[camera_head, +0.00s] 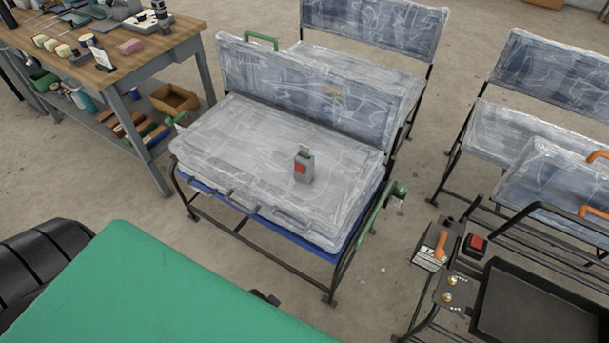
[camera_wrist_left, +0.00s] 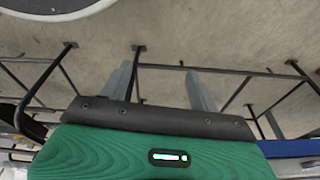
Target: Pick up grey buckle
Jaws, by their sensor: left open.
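The grey buckle (camera_head: 304,167) with a red button stands upright on the plastic-wrapped seat cushion (camera_head: 235,135) in the head view. It is right of the cushion's middle, and nothing touches it from the sides. My left gripper (camera_wrist_left: 164,85) shows in the left wrist view with its two grey fingers apart and nothing between them. Concrete floor and black metal frame bars are behind the fingers. The buckle is not seen in that view. Neither gripper shows in the head view.
A wrapped backrest (camera_head: 295,85) rises behind the cushion. A green lever (camera_head: 375,215) stands at the seat's right side. A cluttered workbench (camera_head: 165,40) is at upper left. More wrapped seats (camera_head: 550,180) and a black tray frame (camera_head: 535,305) are at right.

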